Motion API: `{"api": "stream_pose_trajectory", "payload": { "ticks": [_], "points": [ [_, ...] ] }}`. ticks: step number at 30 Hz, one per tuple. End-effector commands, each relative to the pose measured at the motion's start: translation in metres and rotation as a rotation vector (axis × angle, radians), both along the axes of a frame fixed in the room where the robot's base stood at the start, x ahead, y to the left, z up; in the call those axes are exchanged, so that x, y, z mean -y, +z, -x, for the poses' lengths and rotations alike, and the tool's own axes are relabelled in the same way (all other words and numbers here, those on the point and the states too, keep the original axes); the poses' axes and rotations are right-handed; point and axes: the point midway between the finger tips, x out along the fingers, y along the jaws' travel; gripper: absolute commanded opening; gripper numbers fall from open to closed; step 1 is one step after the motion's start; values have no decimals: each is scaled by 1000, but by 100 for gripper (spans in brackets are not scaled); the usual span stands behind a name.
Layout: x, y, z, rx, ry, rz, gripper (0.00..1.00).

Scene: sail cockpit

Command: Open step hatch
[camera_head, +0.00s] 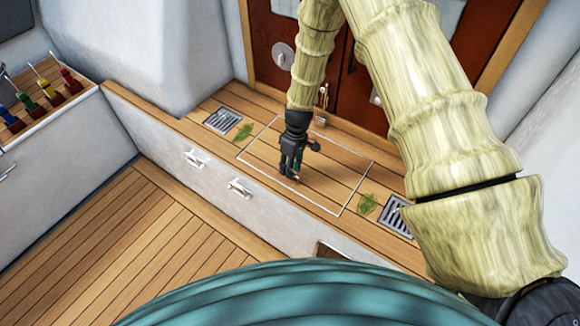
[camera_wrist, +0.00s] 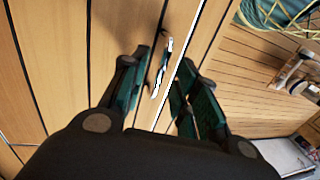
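The step hatch (camera_head: 335,172) is a wooden planked panel outlined in white on the step, and it looks flush and closed. My gripper (camera_head: 291,172) points down at its near edge, left of the middle. In the wrist view my gripper's (camera_wrist: 164,64) two teal-padded fingers are apart. A small shiny metal latch or handle (camera_wrist: 161,70) sits between them, beside the white edge line. I cannot tell whether the fingers touch it; in the head view my gripper hides it.
Two metal drain grates (camera_head: 222,120) (camera_head: 397,216) flank the hatch, with green patches (camera_head: 243,132) (camera_head: 367,204) beside them. Red-brown doors (camera_head: 270,25) stand behind. Metal fittings (camera_head: 239,188) stick out from the step's white front. Coloured-handled items (camera_head: 45,90) are at left. The lower planked floor (camera_head: 130,235) is clear.

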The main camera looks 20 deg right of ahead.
Motion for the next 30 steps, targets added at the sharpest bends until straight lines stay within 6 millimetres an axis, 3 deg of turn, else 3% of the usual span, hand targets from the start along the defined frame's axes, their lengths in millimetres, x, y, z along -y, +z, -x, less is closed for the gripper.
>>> {"api": "stream_pose_trajectory", "payload": {
  "ticks": [2,7,20,30],
  "points": [
    [0,0,0,0,0,0,28],
    [0,0,0,0,0,0,0],
    [2,4,-1,-9,-1,-12,0],
    [11,33,-8,-81,-3,-108,0]
  ]
}}
